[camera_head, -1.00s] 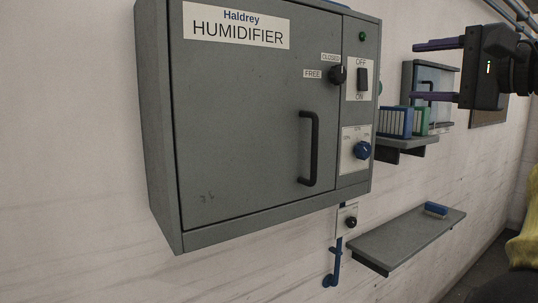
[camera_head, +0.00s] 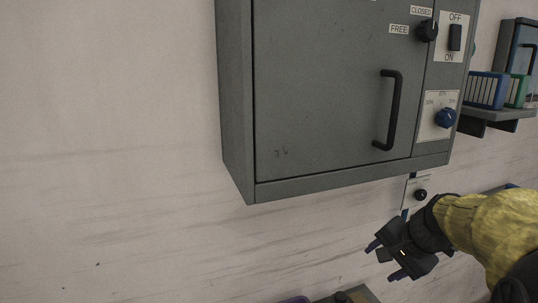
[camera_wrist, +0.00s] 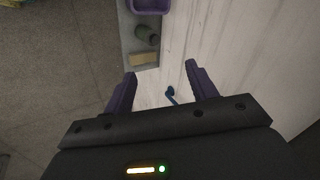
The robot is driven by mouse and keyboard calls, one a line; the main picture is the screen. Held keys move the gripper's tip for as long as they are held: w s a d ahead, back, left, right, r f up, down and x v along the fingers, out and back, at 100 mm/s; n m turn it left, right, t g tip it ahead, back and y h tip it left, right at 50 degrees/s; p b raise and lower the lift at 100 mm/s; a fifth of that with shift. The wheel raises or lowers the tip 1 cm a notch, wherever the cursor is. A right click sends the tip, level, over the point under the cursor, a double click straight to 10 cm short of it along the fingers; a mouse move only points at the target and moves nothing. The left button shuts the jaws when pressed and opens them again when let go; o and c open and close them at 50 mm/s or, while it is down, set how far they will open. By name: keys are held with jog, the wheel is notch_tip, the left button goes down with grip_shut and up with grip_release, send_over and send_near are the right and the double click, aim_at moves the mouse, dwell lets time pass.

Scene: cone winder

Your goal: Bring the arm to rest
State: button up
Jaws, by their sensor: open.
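My gripper (camera_head: 382,261) is at the lower right of the head view, below the grey humidifier cabinet. My arm in its yellow sleeve reaches in from the right edge. The two purple fingers are apart, with nothing between them. In the wrist view my gripper (camera_wrist: 160,88) also shows its fingers spread and empty. They point toward a pale streaked wall and a grey shelf below.
The humidifier cabinet (camera_head: 330,100) has a shut door with a black handle (camera_head: 391,110). A shelf (camera_wrist: 128,40) holds a purple bin (camera_wrist: 150,6), a dark round object (camera_wrist: 146,35) and a tan block (camera_wrist: 144,59). A blue fitting (camera_wrist: 170,93) is on the wall. The wall left of the cabinet is clear.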

jog(key=s+a+f+n+g+h, duration=0.1)
jog(key=s+a+f+n, duration=0.4)
jog(key=s+f, duration=0.1)
jog(key=s+a+f+n+g+h, duration=0.1)
jog(key=s+a+f+n+g, duration=0.1)
jog(key=s+a+f+n, duration=0.3)
notch_tip(320, 180, down, 4)
jog(key=shift+s+f+n, duration=0.25)
jog(key=shift+s+n, duration=0.15)
jog(key=shift+s, duration=0.05)
